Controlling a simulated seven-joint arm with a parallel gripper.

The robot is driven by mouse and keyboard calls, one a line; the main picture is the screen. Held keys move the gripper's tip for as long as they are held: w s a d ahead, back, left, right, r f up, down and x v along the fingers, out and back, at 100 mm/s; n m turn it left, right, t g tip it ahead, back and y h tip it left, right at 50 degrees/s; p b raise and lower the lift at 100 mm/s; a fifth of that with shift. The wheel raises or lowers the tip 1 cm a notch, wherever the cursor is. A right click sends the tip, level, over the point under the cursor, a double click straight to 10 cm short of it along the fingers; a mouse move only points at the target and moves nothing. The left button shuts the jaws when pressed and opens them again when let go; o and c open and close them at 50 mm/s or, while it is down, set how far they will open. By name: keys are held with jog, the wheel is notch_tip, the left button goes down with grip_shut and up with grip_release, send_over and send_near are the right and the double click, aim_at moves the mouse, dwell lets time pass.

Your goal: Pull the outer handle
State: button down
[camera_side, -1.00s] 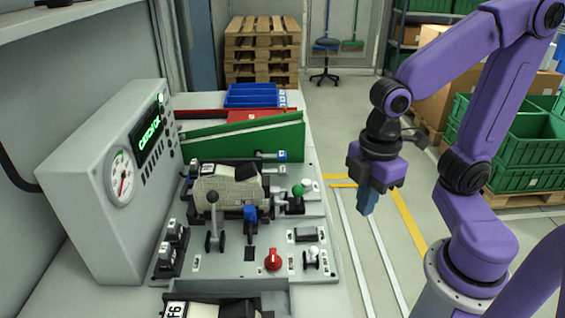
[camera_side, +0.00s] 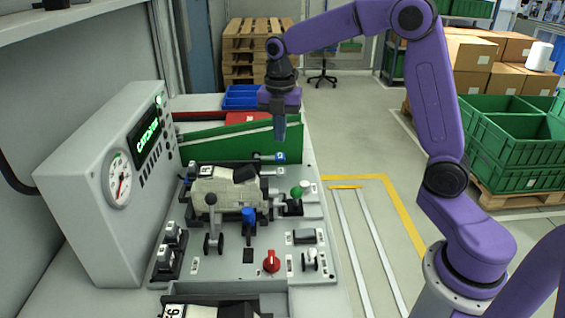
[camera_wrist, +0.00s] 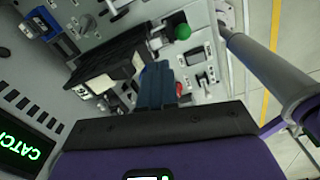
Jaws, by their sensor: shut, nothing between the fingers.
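The task's outer handle is not marked, so I cannot tell which control it is. Candidates on the grey control panel (camera_side: 225,262) are a black ball-topped lever (camera_side: 210,198), a blue handle (camera_side: 249,215), a green-ball lever (camera_side: 298,192) and a small pale-knobbed lever (camera_side: 311,253) at the front right. The green ball also shows in the wrist view (camera_wrist: 183,32). My gripper (camera_side: 280,140) points down above the far part of the bench, by the green sloped board, touching no handle that I can see. Its blue fingers (camera_wrist: 157,68) are shut and empty.
A red rotary knob (camera_side: 271,261) sits on the panel. The green sloped board (camera_side: 225,146) stands behind, with blue bins (camera_side: 241,97) beyond. A gauge-and-display cabinet (camera_side: 105,165) stands at the left. The floor right of the bench is open.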

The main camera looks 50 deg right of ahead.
aim_at(283, 171)
jog(key=w+d+n, duration=0.2)
jog(key=w+d, duration=0.3)
jog(key=d, duration=0.1)
jog(key=shift+d+f+n, duration=0.2)
jog(key=shift+f+n, duration=0.1)
jog(key=shift+f, duration=0.05)
notch_tip(283, 171, down, 14)
jog(key=shift+f, duration=0.1)
dwell(0.3)
jog(key=shift+s, duration=0.1)
jog(key=shift+s+d+f, duration=0.1)
jog(key=shift+s+f, duration=0.05)
jog(key=shift+f, duration=0.55)
jog(key=shift+s+d+f, duration=0.1)
jog(key=shift+d+f, duration=0.05)
jog(key=shift+f, duration=0.5)
jog(key=shift+s+d+f, duration=0.1)
jog(key=shift+s+f, duration=0.05)
jog(key=shift+f, duration=0.55)
